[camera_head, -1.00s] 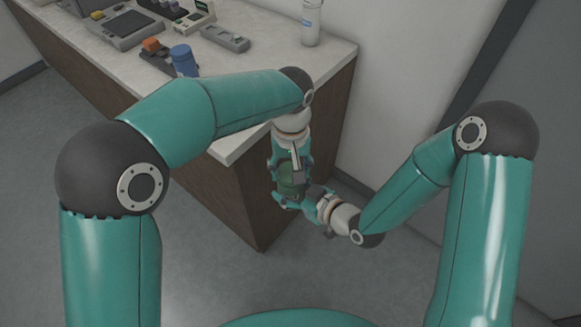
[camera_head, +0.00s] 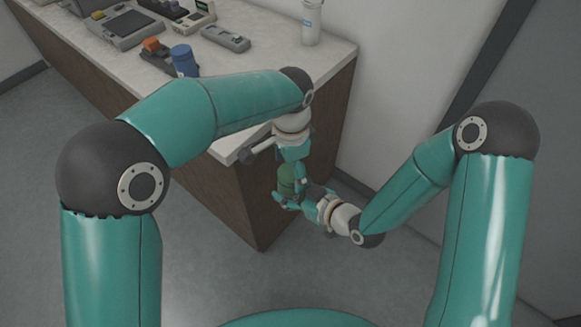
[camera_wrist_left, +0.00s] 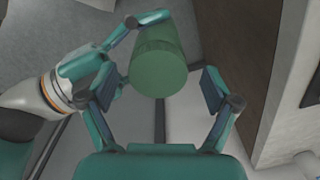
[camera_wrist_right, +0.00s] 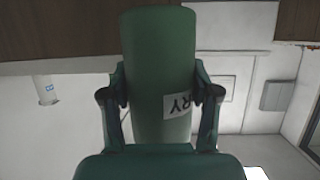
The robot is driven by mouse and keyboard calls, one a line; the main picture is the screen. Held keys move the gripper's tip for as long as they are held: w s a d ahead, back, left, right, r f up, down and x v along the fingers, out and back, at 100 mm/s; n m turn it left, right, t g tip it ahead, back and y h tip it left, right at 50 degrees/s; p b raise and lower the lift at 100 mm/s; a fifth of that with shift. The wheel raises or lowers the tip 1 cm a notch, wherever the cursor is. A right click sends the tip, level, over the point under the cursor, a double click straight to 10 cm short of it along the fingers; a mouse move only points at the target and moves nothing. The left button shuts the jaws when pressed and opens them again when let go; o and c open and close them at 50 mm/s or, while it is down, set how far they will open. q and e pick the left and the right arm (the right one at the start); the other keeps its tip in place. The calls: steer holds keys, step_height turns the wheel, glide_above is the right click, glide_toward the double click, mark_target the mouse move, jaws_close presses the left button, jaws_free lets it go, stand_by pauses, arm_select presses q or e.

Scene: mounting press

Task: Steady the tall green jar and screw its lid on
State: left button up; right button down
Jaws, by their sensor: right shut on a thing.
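The tall green jar (camera_head: 287,178) hangs in the air in front of the counter's end. My right gripper (camera_head: 302,196) is shut on its side. In the right wrist view the jar (camera_wrist_right: 158,60) stands between the fingers (camera_wrist_right: 158,98), with a white label partly hidden by a finger. My left gripper (camera_head: 293,156) is just above the jar. In the left wrist view its fingers (camera_wrist_left: 157,90) are spread, with the flat green lid end (camera_wrist_left: 158,75) between and beyond them, apart from both. I cannot tell how tightly the lid sits.
The pale counter (camera_head: 262,58) with a brown side is close behind the grippers. On it are a blue cup (camera_head: 184,61), a grey device (camera_head: 226,38), an orange-topped item (camera_head: 152,46) and a white bottle (camera_head: 311,22). The floor below is clear.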

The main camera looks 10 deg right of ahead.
arm_select(q)
step_height(320, 180, up, 12)
stand_by(0.7)
steer(key=shift+f, duration=0.1)
stand_by(0.3)
steer(key=a+f+n+t+h, duration=0.1)
steer(key=a+f, duration=0.4)
steer(key=f, duration=0.5)
steer(key=a+f+n+t+h, duration=0.15)
steer(key=a+f, duration=0.25)
steer(key=f, duration=0.6)
arm_select(e)
steer(key=shift+r, duration=0.1)
steer(key=shift+w, duration=0.1)
arm_select(q)
steer(key=s+a+f+n+g, duration=0.1)
steer(key=s+a+f+n, duration=0.2)
steer(key=s+f+n, duration=0.3)
steer(key=s+a+f+n+g+h, duration=0.1)
steer(key=s+a+f+n, duration=0.3)
steer(key=s+f+n, duration=0.3)
steer(key=s+f, duration=0.5)
steer(key=shift+a, duration=0.3)
steer(key=shift+w+n+h, duration=0.1)
steer(key=shift+n+h, duration=0.15)
steer(key=shift+r, duration=0.1)
